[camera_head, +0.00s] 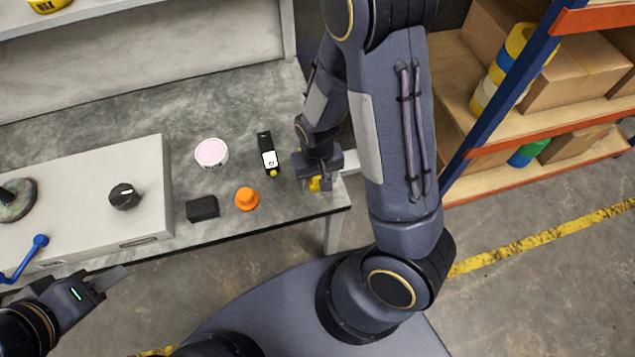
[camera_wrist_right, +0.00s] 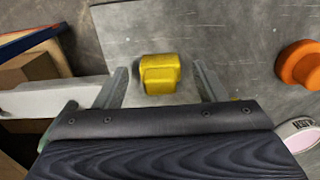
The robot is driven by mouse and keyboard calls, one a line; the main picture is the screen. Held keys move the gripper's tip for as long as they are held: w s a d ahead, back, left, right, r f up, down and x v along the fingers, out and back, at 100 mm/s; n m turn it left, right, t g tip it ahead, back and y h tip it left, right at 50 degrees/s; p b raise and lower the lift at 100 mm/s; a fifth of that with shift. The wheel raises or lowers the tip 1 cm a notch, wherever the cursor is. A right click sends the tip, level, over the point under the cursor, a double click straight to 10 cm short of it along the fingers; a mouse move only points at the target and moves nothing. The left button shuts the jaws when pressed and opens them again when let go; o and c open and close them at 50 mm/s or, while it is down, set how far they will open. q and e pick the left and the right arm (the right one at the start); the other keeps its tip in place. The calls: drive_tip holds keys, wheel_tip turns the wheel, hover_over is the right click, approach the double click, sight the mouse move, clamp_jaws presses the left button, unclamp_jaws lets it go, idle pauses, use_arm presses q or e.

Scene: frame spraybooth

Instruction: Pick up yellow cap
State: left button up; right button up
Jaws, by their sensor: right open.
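The yellow cap (camera_wrist_right: 160,73) lies on the grey workbench top near its right end. In the head view the yellow cap (camera_head: 315,184) is partly hidden under my right gripper (camera_head: 322,176). In the right wrist view the cap is between the two spread fingers of my right gripper (camera_wrist_right: 163,85), with a gap to each finger. The right gripper is open and empty. My left gripper (camera_head: 112,278) is at the lower left, in front of the bench edge, away from the cap. Its finger opening is not clear.
An orange cap (camera_head: 246,199), a black block (camera_head: 202,208), a black bottle with a yellow tip (camera_head: 267,152) and a pink-topped tub (camera_head: 211,153) stand left of the right gripper. A grey machine box (camera_head: 90,200) fills the bench's left. A shelf rack (camera_head: 500,100) stands at right.

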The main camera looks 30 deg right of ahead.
drive_tip(key=shift+f, duration=0.7)
drive_tip(key=c, duration=1.1)
drive_tip(key=shift+o, duration=0.2)
drive_tip(key=shift+r, duration=0.1)
drive_tip(key=shift+r, duration=0.1)
